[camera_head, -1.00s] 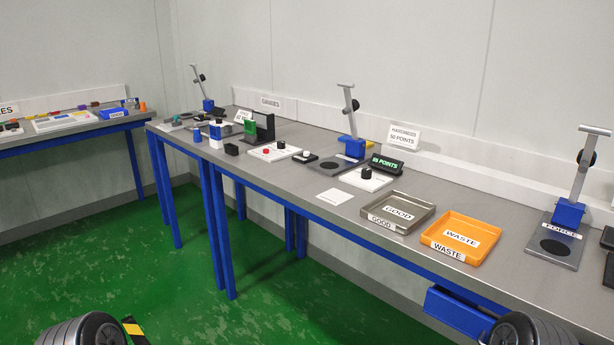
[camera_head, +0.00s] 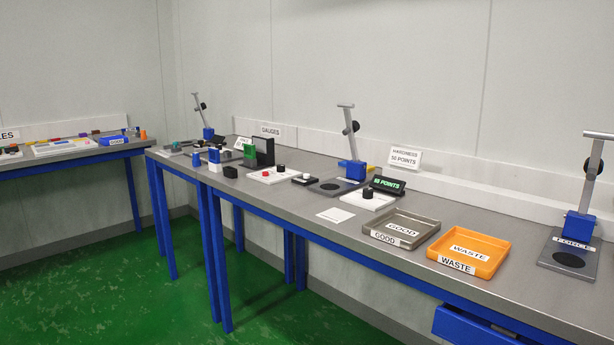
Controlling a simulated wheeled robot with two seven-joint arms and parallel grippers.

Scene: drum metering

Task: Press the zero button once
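No button is clearly labelled zero at this size. A white plate with a small red button and a black knob (camera_head: 281,168) lies mid-bench. To its right is a small black unit with a pale top (camera_head: 304,179). Further right, another white plate (camera_head: 362,203) carries a black knob (camera_head: 368,194), beside a black display with green text reading POINTS (camera_head: 387,185). Which of these holds the zero button I cannot tell. Neither of my grippers is in view.
The grey bench (camera_head: 318,240) has blue legs. A grey GOOD tray (camera_head: 413,219) and an orange WASTE tray (camera_head: 503,262) stand near its front edge. Green floor (camera_head: 270,310) in front is clear.

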